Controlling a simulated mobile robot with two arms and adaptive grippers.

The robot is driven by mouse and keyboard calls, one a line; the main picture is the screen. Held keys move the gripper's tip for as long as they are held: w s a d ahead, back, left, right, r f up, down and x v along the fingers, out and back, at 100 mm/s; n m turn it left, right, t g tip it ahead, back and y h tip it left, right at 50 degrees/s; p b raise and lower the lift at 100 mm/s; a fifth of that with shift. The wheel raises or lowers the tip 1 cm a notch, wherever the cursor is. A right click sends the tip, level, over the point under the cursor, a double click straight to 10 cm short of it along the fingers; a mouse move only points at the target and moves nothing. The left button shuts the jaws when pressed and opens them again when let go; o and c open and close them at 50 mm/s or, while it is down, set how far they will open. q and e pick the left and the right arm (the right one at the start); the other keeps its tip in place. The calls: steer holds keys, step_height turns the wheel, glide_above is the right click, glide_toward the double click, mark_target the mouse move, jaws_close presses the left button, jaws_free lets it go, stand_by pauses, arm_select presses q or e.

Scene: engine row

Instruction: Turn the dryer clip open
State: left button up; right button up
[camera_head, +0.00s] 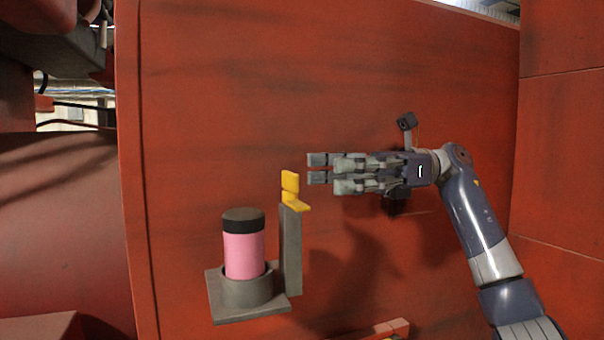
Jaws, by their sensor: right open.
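The dryer clip (290,183) is a small yellow piece at the top of a grey upright post. A pink cylinder with a black cap, the dryer (244,254), stands upright in a round grey holder beside the post. My right gripper (318,168) comes in from the right and points left. Its fingertips are just right of the yellow clip in the picture and appear apart from it. It is open and nothing shows between its fingers. My left gripper is not in view.
The grey bracket (222,308) carries the holder and post in front of a large red panel (220,110). Red walls stand at left and right. A small red block (392,328) shows at the bottom edge. The panel above the clip is clear.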

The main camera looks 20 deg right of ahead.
steer(key=d, duration=0.5)
steer(key=shift+w, duration=0.15)
